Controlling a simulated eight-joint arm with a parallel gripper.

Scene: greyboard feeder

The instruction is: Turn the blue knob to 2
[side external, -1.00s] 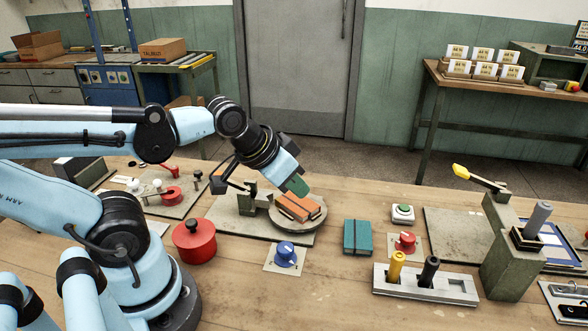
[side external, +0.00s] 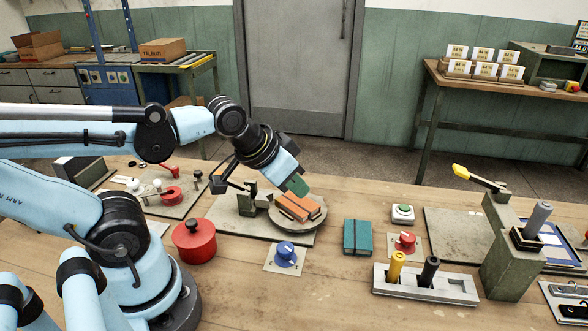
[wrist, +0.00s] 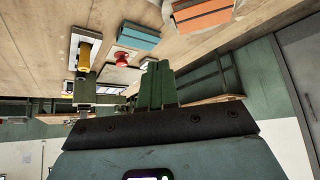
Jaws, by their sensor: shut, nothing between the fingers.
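The blue knob (side external: 287,250) sits on a pale square plate (side external: 284,262) near the front of the bench, with small markings on the plate too fine to read. My gripper (side external: 298,185) is above and behind the knob, over the round turntable with the orange block, apart from the knob. In the wrist view my gripper's green fingers (wrist: 157,85) are together with nothing between them. The blue knob does not show in the wrist view.
An orange block (side external: 298,207) lies on the round turntable (side external: 311,222) just below my gripper. A red pot (side external: 194,241) stands left of the knob. A teal box (side external: 357,238) and a red knob (side external: 405,243) are to its right. Bare wood lies in front.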

